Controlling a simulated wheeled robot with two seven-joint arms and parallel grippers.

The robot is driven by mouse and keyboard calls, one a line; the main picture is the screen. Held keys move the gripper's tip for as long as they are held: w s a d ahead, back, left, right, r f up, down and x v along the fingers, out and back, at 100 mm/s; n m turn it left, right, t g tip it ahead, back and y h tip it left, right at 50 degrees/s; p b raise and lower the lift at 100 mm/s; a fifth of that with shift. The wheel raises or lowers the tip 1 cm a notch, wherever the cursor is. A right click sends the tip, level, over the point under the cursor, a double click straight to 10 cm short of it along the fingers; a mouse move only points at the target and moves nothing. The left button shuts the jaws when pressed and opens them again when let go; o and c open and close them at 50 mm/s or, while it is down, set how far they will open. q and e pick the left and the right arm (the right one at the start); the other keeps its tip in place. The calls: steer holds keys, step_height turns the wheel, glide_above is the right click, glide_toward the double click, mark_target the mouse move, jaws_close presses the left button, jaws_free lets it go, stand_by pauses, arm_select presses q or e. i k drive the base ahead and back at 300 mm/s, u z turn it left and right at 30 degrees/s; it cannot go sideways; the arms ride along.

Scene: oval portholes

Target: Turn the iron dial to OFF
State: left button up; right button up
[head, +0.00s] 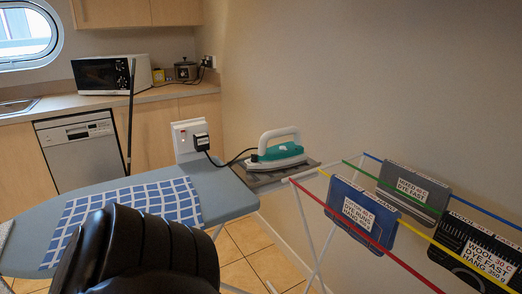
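A white and teal iron (277,153) rests on a dark grey stand (272,179) at the right end of the ironing board. Its white handle arches over the teal body. I cannot make out the dial or its setting at this size. A black cord runs left from the iron to a black plug (201,142) at a white socket box (181,130). Neither gripper shows; a black rounded part of my own arm fills the bottom left and hides part of the board.
The ironing board (228,192) carries a blue checked cloth (165,197). A drying rack with coloured rails (352,225) stands at the right, with a blue pack (360,213), a grey pack (411,192) and a black pack (478,252). A microwave (108,75) sits on the back counter.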

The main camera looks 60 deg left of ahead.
mark_target(253, 157)
steer(key=u, duration=1.9)
